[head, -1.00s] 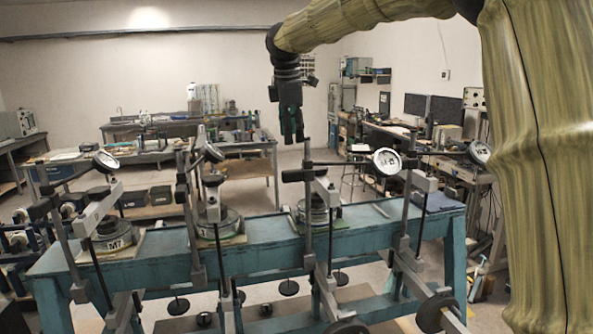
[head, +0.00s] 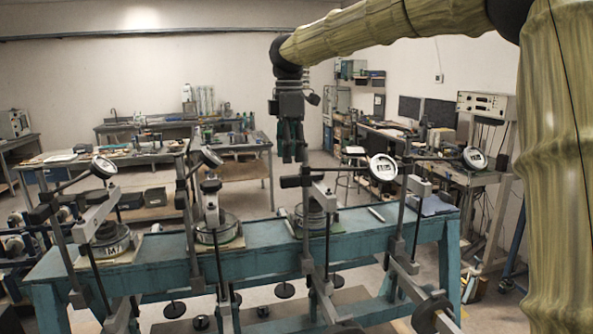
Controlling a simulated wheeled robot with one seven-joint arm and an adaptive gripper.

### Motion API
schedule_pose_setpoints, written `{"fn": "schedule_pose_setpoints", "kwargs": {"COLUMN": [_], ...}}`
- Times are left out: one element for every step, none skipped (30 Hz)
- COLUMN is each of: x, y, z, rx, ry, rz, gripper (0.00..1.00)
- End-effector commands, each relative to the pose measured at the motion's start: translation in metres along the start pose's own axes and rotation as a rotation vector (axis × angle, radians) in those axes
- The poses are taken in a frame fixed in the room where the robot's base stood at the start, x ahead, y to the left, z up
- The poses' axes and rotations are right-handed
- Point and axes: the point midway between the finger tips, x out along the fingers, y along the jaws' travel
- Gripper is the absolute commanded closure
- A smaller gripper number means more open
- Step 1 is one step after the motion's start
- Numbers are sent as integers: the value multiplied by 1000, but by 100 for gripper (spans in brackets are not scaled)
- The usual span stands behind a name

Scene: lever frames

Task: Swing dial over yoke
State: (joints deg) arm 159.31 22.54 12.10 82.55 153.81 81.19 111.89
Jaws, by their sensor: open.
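Several round white-faced dials stand on arms above a teal bench. One dial (head: 103,167) is at the far left, a second dial (head: 211,158) is left of centre, a third dial (head: 383,167) is right of centre and a fourth dial (head: 475,158) is at the right. Grey lever frames with upright posts (head: 308,225) and pale blocks (head: 322,194) stand along the bench. I cannot tell which part is the yoke. My gripper (head: 293,158) points down, open and empty, in the picture just above the third frame's dark crossbar. Its gap to the frame is unclear.
The teal bench (head: 265,235) carries round metal pots, one marked M7 (head: 110,243), others (head: 217,228). Upright rods and hanging weights crowd its front. A back table (head: 235,150) and a side desk with instruments (head: 485,106) stand behind, with open floor between.

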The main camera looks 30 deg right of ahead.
Motion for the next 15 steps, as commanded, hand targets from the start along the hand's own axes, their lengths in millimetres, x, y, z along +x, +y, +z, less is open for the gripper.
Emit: {"fn": "schedule_pose_setpoints", "kwargs": {"x": [6, 11, 17, 22, 27, 33, 37, 41, 46, 50, 53, 57, 59, 61, 62], "y": [-1, -1, -1, -1, -1, 0, 0, 1, 2, 3, 3, 4, 4, 4, 4], "z": [-2, -2, -1, 0, 1, 3, 5, 7, 10, 13, 15, 17, 18, 19, 19], "rx": [-1, -1, 0, 0, -1, 0, 0, 0, 1, 1, 1, 2, 2, 3, 3], "ry": [-2, -3, -3, -3, -2, 0, 2, 4, 6, 7, 8, 10, 11, 12, 12], "rz": [-1, -2, -1, -2, -1, -1, -2, -1, -2, -3, -3, -3, -2, -2, -3], "gripper": [57, 57, 57, 57, 57, 57, 57, 57, 57, 57, 57, 57, 57, 57, 57]}}
